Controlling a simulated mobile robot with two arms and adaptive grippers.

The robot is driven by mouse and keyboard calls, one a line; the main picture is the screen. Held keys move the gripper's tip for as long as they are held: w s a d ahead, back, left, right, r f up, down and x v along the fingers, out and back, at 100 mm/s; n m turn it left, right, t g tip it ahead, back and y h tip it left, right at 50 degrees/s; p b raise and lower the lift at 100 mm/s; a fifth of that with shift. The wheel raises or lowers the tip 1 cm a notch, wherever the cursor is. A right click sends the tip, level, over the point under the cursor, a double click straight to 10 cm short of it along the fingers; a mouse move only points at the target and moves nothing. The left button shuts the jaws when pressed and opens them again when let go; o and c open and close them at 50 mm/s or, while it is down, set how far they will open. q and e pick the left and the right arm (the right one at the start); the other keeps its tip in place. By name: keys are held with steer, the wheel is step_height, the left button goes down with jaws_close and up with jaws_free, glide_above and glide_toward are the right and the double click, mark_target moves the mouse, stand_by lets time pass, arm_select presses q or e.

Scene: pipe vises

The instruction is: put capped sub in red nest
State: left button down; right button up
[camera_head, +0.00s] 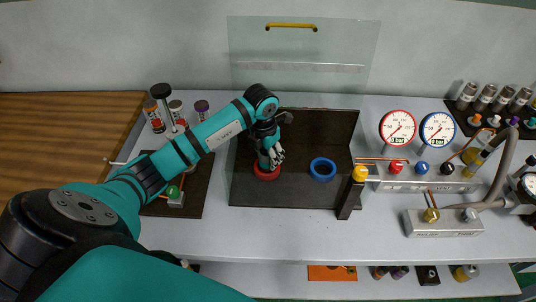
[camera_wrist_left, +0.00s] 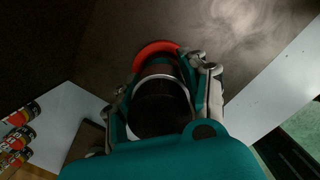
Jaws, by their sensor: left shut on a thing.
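My left gripper (camera_head: 272,152) is over the red nest (camera_head: 266,176) on the dark mat. In the left wrist view its fingers (camera_wrist_left: 162,90) are shut on the capped sub (camera_wrist_left: 158,113), a dark cylinder with a pale ring around it. The red nest (camera_wrist_left: 150,47) shows as a red arc just beyond the far end of the sub. The sub lines up with the nest. Whether its lower end is inside the nest or just above it I cannot tell. In the head view the gripper mostly hides the sub. My right gripper is not in view.
A blue ring nest (camera_head: 322,177) lies right of the red one. A clear panel with a yellow handle (camera_head: 291,26) stands behind the mat. A dark post with a yellow top (camera_head: 359,173) stands at the mat's right edge. Gauges (camera_head: 398,128) and valves are further right.

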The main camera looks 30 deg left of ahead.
arm_select(q)
steer(key=shift+f, duration=0.15)
steer(key=c, duration=0.7)
jaws_free()
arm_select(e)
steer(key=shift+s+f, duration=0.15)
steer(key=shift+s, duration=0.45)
arm_select(q)
steer(key=shift+r, duration=0.5)
steer(key=r+b, duration=0.1)
steer(key=r, duration=0.2)
steer(key=s+r+b, duration=0.1)
steer(key=r, duration=0.3)
steer(key=r+b, duration=0.1)
steer(key=r, duration=0.3)
steer(key=shift+s+a+r, duration=0.1)
steer(key=shift+s+r, duration=0.05)
steer(key=shift+s, duration=0.1)
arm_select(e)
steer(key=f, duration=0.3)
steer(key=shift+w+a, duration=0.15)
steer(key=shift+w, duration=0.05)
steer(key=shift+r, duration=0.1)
